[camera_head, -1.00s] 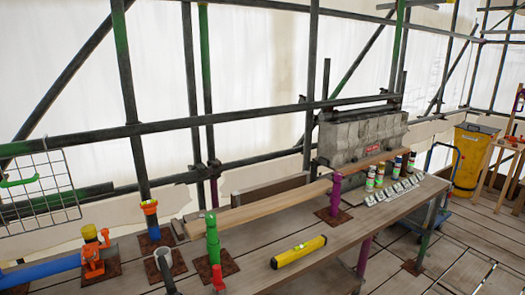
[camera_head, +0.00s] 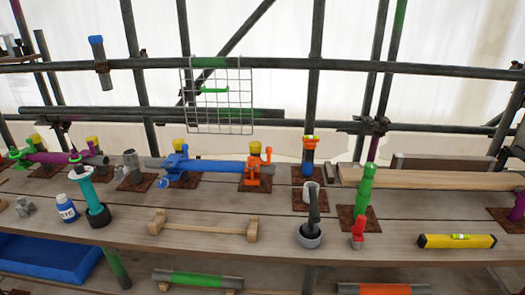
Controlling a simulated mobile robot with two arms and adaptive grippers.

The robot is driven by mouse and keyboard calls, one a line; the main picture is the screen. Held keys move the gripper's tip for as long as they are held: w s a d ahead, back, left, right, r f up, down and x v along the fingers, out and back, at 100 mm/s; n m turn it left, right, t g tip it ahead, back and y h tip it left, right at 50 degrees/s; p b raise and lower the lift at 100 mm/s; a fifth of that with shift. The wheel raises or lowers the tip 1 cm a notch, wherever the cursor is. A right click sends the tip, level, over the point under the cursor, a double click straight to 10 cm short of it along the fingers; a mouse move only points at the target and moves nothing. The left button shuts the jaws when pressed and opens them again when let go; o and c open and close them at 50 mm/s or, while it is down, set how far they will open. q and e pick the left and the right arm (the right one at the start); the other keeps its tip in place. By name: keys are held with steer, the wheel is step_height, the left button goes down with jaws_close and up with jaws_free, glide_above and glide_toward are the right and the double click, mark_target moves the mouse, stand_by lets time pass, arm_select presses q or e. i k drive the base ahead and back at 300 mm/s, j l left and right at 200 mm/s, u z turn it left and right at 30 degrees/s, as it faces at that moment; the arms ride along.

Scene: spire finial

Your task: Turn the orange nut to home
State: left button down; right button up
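An orange nut-like collar (camera_head: 310,142) sits around the upper part of a short upright post on a rusty base plate (camera_head: 311,189), just right of the middle of the view. A small yellow-green piece shows at its top. An orange clamp-like fitting (camera_head: 255,172) with a small upright handle and a yellow top stands to its left, at the right end of a blue horizontal tube (camera_head: 215,167). I cannot tell for certain which of these is the named nut, and no home mark can be made out. Neither of my grippers is in view.
The bench (camera_head: 190,210) also holds a green post (camera_head: 364,186), a red-topped piece (camera_head: 358,231), a dark tool in a grey cup (camera_head: 311,236), a yellow level (camera_head: 457,241) and a wooden cradle (camera_head: 203,228). A wire grid (camera_head: 219,110) hangs behind. A blue tray (camera_head: 45,256) lies front left.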

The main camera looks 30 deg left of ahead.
mark_target(252, 165)
steer(key=u, duration=1)
steer(key=j+z, duration=0.35)
steer(key=j, duration=0.55)
steer(key=j+z, duration=0.3)
steer(key=j, duration=0.6)
